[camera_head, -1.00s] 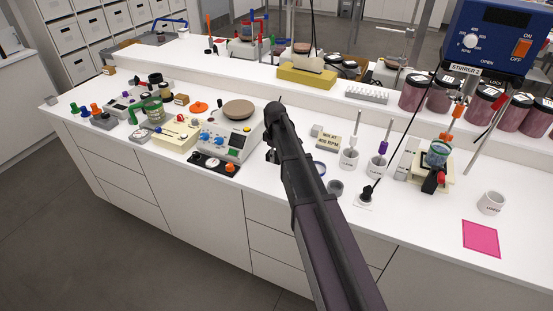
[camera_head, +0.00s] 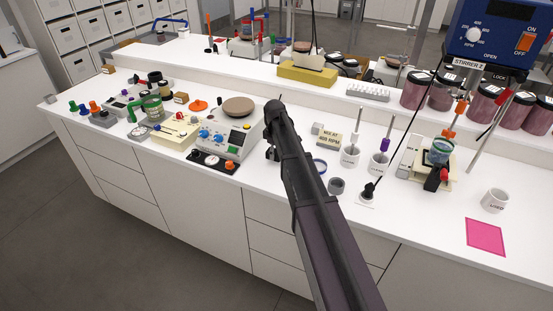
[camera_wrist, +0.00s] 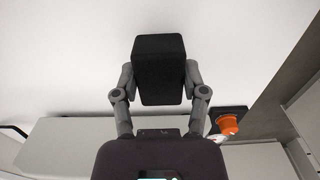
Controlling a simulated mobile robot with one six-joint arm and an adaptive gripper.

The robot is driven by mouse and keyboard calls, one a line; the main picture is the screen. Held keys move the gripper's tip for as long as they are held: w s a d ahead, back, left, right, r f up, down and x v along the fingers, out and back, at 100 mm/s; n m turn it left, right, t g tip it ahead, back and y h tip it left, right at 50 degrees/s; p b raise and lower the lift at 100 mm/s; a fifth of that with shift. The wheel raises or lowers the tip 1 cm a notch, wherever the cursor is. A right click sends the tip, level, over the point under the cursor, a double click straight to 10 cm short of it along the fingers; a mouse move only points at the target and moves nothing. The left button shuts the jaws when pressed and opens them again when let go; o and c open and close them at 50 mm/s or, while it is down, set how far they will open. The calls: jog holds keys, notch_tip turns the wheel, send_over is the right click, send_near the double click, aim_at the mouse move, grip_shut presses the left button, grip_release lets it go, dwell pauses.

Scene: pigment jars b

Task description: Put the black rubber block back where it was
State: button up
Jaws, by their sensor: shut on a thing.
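The black rubber block (camera_wrist: 160,66) is upright in the middle of the wrist view, between the two grey fingers. My gripper (camera_wrist: 160,82) is shut on its sides and holds it over a plain white surface. Whether the block touches that surface cannot be told. In the head view my arm runs up to the bench just right of the grey device with the round plate (camera_head: 238,107). There the gripper is mostly hidden behind the arm, and I cannot make out the block.
An orange knob (camera_wrist: 229,124) on a dark base is close to the right finger in the wrist view. A pink sheet (camera_head: 486,237) lies farther right.

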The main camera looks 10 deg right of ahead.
jog(key=shift+f+b, duration=0.45)
jog(key=shift+f, duration=0.3)
jog(key=shift+f, duration=0.1)
jog(key=o, duration=1)
notch_tip(320, 180, up, 12)
jog(key=p, duration=1.2)
